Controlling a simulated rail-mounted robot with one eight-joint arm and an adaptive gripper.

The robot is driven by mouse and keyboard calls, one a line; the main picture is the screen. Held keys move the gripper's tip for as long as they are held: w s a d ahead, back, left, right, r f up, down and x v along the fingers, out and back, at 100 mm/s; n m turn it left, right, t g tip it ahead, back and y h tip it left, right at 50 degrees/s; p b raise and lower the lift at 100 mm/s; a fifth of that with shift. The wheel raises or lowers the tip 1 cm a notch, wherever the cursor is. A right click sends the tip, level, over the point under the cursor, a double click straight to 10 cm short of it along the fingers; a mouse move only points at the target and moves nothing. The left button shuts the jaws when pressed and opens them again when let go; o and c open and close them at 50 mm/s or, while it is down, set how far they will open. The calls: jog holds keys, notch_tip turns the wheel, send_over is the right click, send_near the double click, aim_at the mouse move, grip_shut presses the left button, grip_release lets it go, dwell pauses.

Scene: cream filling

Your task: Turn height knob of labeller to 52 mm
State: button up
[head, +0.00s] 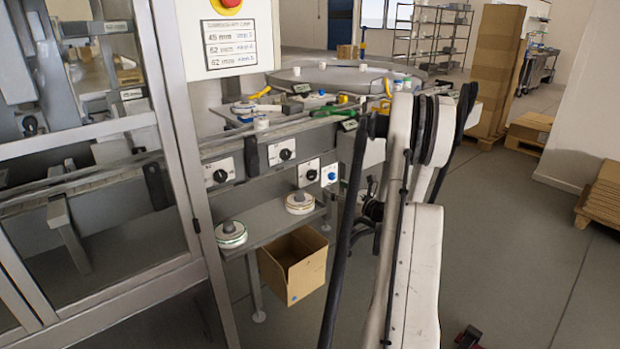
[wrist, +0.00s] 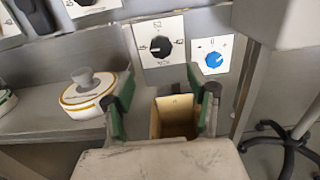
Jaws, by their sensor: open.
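Several black knobs on white plates line the grey machine front. In the head view there is a left knob (head: 220,175), a middle knob (head: 286,154) and a lower right knob (head: 312,174). A blue knob (head: 332,175) is beside the last. In the wrist view a black knob (wrist: 161,46) with scale marks is above and ahead of my gripper (wrist: 165,94), with the blue knob (wrist: 213,60) to its right. I cannot tell which is the height knob. My gripper is open, its green-padded fingers apart and empty, touching no knob. In the head view my arm hides it.
A shelf below the knobs holds two round lidded containers, one white and gold (wrist: 88,92). An open cardboard box (head: 292,264) stands under the shelf. A sign (head: 231,43) lists mm values with steps. A metal-framed guard (head: 185,150) is on the left. Open floor lies right.

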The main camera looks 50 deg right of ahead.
aim_at(313, 175)
jog(key=b+x, duration=0.2)
jog(key=x, duration=1)
jog(key=shift+w+d+r, duration=0.1)
jog(key=shift+w+d, duration=0.1)
jog(key=shift+w, duration=0.2)
jog(key=c, duration=1.1)
